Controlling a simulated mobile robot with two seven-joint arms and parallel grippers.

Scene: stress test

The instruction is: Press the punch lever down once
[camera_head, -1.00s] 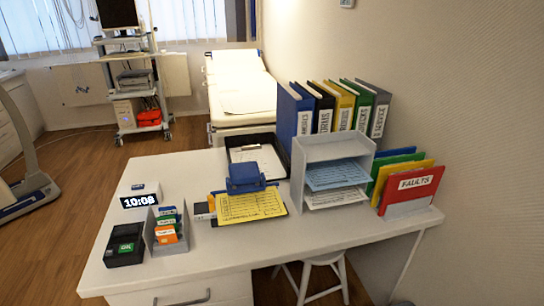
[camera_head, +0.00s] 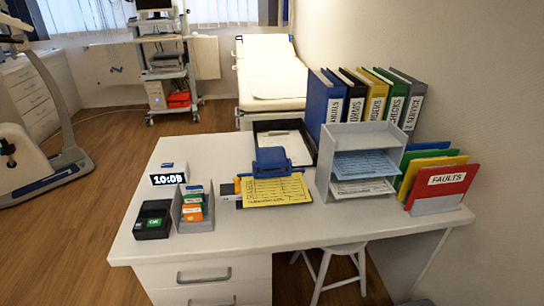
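The blue punch (camera_head: 272,161) stands near the middle of the white desk (camera_head: 230,238). Its lever is the raised blue top part; how far it is raised is hard to tell at this size. A yellow printed sheet (camera_head: 276,190) lies at the front of the punch, its back edge at or under the punch.
A digital clock (camera_head: 168,180), a black device (camera_head: 153,220) and a card holder (camera_head: 195,212) stand left of the punch. A clipboard tray (camera_head: 297,127) is behind it. A white letter tray (camera_head: 326,184), binders (camera_head: 318,101) and a red folder (camera_head: 442,186) stand right. A stool (camera_head: 330,258) is below.

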